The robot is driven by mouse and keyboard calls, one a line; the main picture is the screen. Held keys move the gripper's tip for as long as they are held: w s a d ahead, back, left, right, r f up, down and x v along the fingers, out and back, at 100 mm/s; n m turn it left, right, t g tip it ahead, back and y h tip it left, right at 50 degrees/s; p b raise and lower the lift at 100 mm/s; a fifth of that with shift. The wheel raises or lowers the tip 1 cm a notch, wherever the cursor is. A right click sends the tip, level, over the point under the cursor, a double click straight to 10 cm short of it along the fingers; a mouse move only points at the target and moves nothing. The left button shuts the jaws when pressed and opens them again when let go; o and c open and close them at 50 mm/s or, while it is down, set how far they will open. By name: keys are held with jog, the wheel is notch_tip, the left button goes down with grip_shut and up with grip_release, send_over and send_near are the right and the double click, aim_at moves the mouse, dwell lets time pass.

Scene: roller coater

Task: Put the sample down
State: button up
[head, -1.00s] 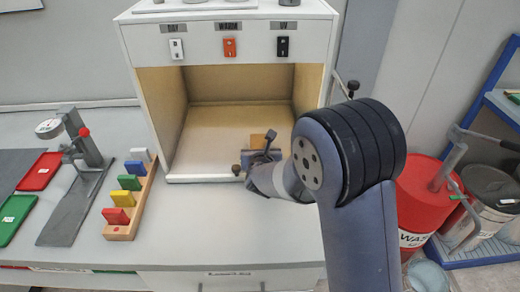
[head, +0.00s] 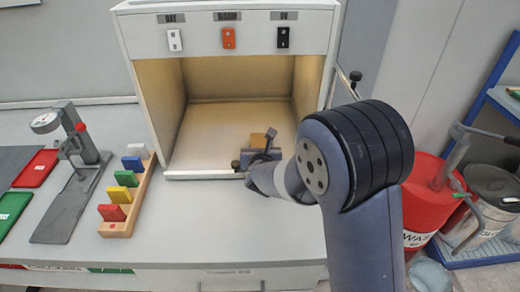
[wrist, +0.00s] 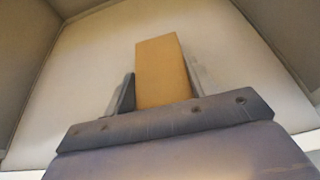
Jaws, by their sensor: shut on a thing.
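The sample is a tan-orange block (wrist: 162,70), held upright between the two fingers of my gripper (wrist: 162,92) in the wrist view. In the head view my gripper (head: 263,150) reaches through the open front of the white light booth (head: 225,52), near its front edge on the right. A small part of the sample (head: 257,140) shows just beyond the gripper there. The booth floor (head: 215,128) around it is bare. I cannot tell whether the sample touches the floor.
Booth side walls (head: 306,92) stand close to the right of my gripper. To the left are a wooden rack (head: 128,205) with several coloured blocks, a gauge stand (head: 75,150), and red (head: 36,168) and green (head: 12,208) trays. A red waste bin (head: 424,190) stands at the right.

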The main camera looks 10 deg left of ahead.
jog(key=o, duration=1)
jog(key=shift+r, duration=0.1)
jog(key=shift+r+p, duration=0.7)
jog(key=shift+p, duration=0.55)
jog(key=shift+s, duration=0.3)
jog(key=b+v, duration=0.1)
jog(key=v, duration=1)
jog(key=shift+s+d+b, duration=0.1)
jog(key=shift+s+b, duration=0.1)
jog(key=shift+b, duration=0.2)
